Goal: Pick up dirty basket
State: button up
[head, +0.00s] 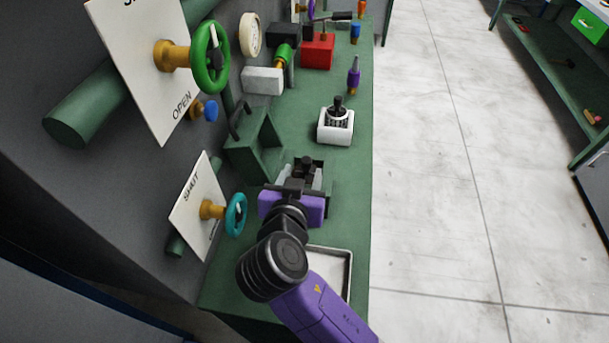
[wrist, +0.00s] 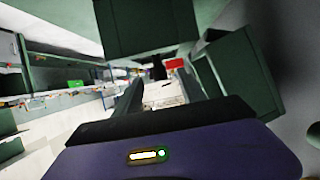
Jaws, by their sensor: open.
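My gripper (head: 303,170) is open over the green bench, with its purple body and dark fingers pointing away from me along the bench. In the wrist view, the gripper (wrist: 168,85) shows its two dark fingers spread apart. A small grey and black object shows around the fingers in the head view; my gripper partly hides it, and I cannot tell whether it is a basket. Farther along the bench stands a white box (head: 335,135) with a dark grated insert and a black knob on top. Which thing is the dirty basket is not clear.
A green bracket (head: 255,145) stands left of my gripper. A handwheel panel (head: 197,207) is on the wall close by. A red box (head: 317,50) stands farther back. A shallow metal tray (head: 347,272) lies near my arm. The floor on the right is clear.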

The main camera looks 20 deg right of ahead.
aim_at(305, 166)
jog(key=p+x, duration=0.1)
jog(key=x, duration=0.3)
jog(key=shift+w+d+r+p, duration=0.1)
jog(key=shift+w+d+p, duration=0.1)
jog(key=shift+p, duration=0.1)
jog(key=shift+w+d+f, duration=0.35)
jog(key=shift+w, duration=0.1)
grip_shut()
dwell(0.8)
